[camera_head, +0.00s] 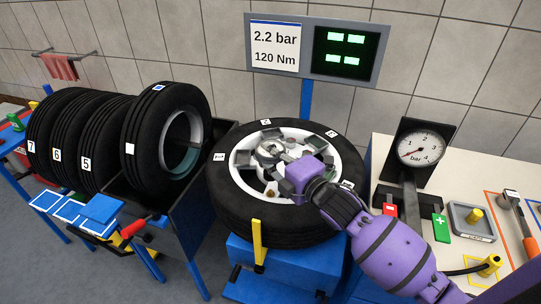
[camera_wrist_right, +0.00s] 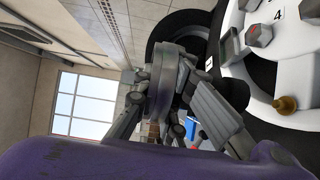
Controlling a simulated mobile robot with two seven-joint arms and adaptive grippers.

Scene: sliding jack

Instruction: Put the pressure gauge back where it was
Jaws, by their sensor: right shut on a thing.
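A round dial gauge (camera_head: 420,147) marked "bar" stands upright on a dark post at the right, its red needle toward the lower left. My right gripper (camera_head: 287,160) is over the rim of the wheel (camera_head: 232,207) lying on the blue stand. It is shut on a grey rounded thing (camera_wrist_right: 165,78), seen edge-on between the fingers in the right wrist view; I cannot tell surely what it is. A brass valve stem (camera_wrist_right: 285,104) shows on the white rim, apart from the fingers. My left gripper is not in view.
Red and green buttons (camera_head: 440,228), a tray (camera_head: 483,237) with a yellow cap, and a yellow fitting (camera_head: 490,266) on a black hose are on the right bench. Several tyres (camera_head: 90,140) stand in a rack at left. A display (camera_head: 347,50) stands behind the wheel.

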